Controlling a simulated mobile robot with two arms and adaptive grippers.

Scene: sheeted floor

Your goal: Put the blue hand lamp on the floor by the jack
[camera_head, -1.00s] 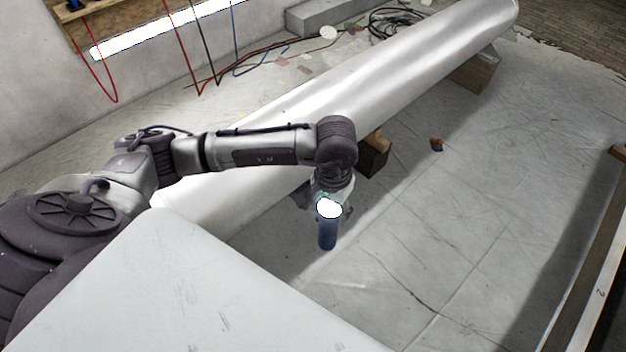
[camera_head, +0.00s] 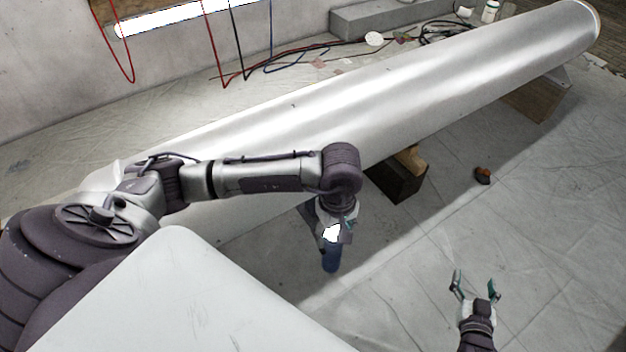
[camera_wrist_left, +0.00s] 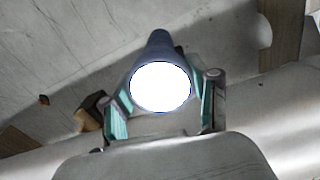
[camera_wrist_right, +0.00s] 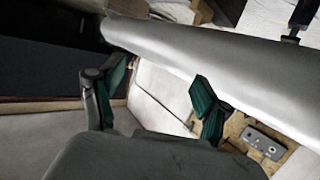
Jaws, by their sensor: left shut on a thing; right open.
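The blue hand lamp (camera_head: 331,258) hangs below my left gripper (camera_head: 335,222) in the head view, its lit white face showing. In the left wrist view the lamp (camera_wrist_left: 158,50) sits between the two green-padded fingers of my left gripper (camera_wrist_left: 162,104), which is shut on it. The lamp is held above the floor in front of the large pipe. My right gripper (camera_head: 475,284) is open and empty over the floor at lower right; its spread fingers (camera_wrist_right: 157,95) also show in the right wrist view. I cannot make out a jack for certain.
A long pale pipe (camera_head: 330,110) crosses the head view on wooden blocks (camera_head: 399,177). A small orange-brown object (camera_head: 482,176) lies on the sheeted floor. Cables (camera_head: 450,32) lie behind the pipe. The floor (camera_head: 560,220) at right is largely clear.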

